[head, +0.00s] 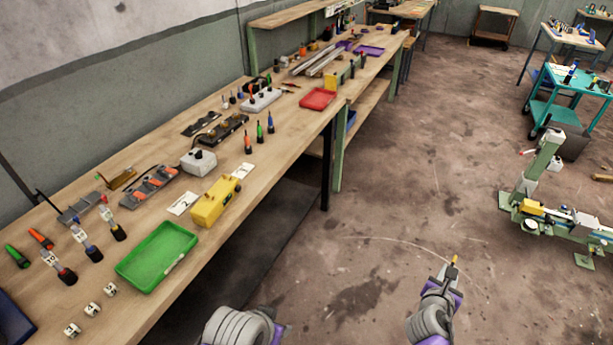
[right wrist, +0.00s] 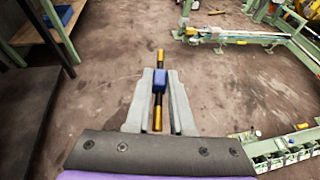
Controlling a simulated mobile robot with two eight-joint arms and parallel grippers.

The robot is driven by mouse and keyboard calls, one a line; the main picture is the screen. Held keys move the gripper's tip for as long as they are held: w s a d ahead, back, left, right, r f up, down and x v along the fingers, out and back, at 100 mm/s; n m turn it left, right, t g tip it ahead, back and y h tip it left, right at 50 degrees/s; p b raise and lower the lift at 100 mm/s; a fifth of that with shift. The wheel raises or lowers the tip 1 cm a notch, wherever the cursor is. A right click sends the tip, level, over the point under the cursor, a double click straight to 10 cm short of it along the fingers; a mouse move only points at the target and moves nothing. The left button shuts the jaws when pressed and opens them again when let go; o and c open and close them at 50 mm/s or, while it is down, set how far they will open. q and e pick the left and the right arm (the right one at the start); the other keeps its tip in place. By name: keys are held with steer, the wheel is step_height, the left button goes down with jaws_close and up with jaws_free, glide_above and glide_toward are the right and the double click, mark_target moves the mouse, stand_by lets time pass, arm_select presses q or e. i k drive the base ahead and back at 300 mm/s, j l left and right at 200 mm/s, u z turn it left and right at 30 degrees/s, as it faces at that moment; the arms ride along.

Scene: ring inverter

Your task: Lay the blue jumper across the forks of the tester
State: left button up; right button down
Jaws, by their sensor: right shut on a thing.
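My right gripper (head: 446,271) is held out over the open floor, to the right of the bench. It is shut on the blue jumper (right wrist: 159,82), a short bar with a blue middle and brass ends. In the right wrist view the jumper stands lengthwise between the fingers (right wrist: 160,90). In the head view only its brass tip (head: 455,260) shows clearly. A yellow box-shaped device (head: 214,201) sits at the bench's front edge; I cannot tell whether it is the tester, and no forks can be made out. My left arm shows at the bottom, its fingers out of view.
The long wooden bench (head: 240,215) carries a green tray (head: 156,256), a red tray (head: 318,98), a grey box (head: 198,161) and several coloured-handled tools. A green machine (head: 540,185) stands on the floor at right. The floor between is mostly clear.

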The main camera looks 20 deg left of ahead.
mark_target(220, 188)
steer(key=k+u, duration=0.2)
steer(key=u, duration=1.1)
